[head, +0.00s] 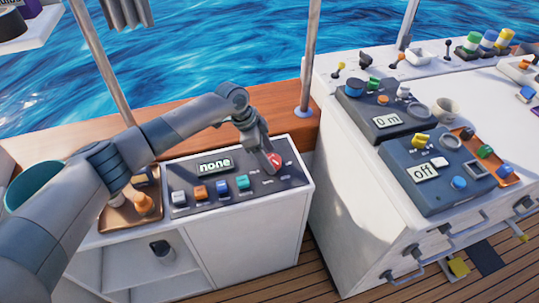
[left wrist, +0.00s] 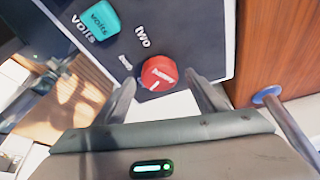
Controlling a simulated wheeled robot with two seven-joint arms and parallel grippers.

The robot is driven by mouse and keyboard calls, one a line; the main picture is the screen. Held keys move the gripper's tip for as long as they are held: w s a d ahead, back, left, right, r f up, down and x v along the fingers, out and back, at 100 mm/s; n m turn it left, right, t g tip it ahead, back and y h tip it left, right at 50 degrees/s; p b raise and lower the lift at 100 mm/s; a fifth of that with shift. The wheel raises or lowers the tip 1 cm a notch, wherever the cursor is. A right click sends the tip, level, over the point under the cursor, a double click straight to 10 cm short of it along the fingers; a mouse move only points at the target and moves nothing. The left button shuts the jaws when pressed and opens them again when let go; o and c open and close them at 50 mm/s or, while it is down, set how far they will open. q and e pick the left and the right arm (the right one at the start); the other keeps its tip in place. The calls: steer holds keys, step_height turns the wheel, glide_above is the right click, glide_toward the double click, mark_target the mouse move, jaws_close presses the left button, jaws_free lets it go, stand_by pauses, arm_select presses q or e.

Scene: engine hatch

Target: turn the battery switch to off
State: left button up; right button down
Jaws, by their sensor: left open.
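The battery switch is a round red knob (head: 275,160) with white marking, at the right end of the dark panel (head: 240,192) on the low white cabinet. My left gripper (head: 268,165) is at the knob in the head view. In the left wrist view its open fingers (left wrist: 160,84) stand on either side of the knob; contact cannot be told. My right gripper is not in view.
White, orange, blue and teal switches (head: 242,182) line the panel left of the knob. A brown tray (head: 118,217) with an orange item stands further left. A taller white console (head: 350,180) with knobs and "0 m" and "off" displays is on the right. A metal post (head: 308,70) rises behind.

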arm_select(q)
steer(key=shift+d+f, duration=0.2)
steer(key=shift+f, duration=0.3)
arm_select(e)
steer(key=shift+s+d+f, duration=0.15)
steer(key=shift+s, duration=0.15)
arm_select(q)
steer(key=shift+c, duration=0.9)
steer(key=c, duration=0.9)
steer(key=shift+o, duration=0.2)
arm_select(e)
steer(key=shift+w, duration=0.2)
